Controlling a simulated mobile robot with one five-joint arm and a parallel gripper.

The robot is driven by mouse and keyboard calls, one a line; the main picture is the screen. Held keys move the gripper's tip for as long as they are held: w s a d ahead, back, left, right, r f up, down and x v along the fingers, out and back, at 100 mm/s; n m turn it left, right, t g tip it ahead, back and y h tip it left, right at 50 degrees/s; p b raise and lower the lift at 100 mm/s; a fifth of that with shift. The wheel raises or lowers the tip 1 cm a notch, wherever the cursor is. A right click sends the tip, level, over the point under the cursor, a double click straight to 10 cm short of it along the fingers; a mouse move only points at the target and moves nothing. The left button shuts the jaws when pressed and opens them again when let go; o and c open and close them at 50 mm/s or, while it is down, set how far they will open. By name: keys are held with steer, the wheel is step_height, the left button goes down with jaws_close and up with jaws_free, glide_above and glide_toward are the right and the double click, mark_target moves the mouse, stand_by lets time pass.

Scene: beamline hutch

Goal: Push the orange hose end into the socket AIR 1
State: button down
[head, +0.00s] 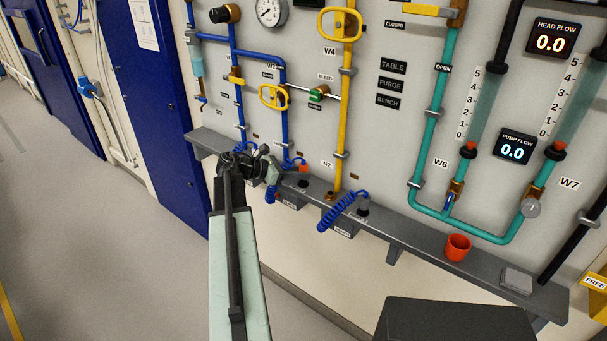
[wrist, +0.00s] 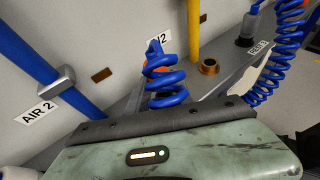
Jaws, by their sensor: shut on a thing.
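My gripper (head: 262,166) is at the wall shelf, left of the N2 label in the head view. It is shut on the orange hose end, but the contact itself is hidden. Orange shows just right of it in the head view (head: 303,168) and behind a blue coil in the wrist view (wrist: 148,68). The blue coiled hose (wrist: 166,82) rises from behind my gripper's dark front edge in the wrist view. An AIR 2 label (wrist: 38,114) is at the left there, beside a blue pipe. I cannot make out the AIR 1 label or its socket.
The grey shelf (head: 415,222) runs along the wall panel. A brass fitting (wrist: 208,66) and another blue coiled hose (wrist: 282,55) are to the right in the wrist view. A red cup (head: 458,247) stands further right on the shelf. Blue pipes (head: 284,110) rise above my gripper.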

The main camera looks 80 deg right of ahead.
steer(key=shift+r+p, duration=2.95)
steer(key=shift+r, duration=0.05)
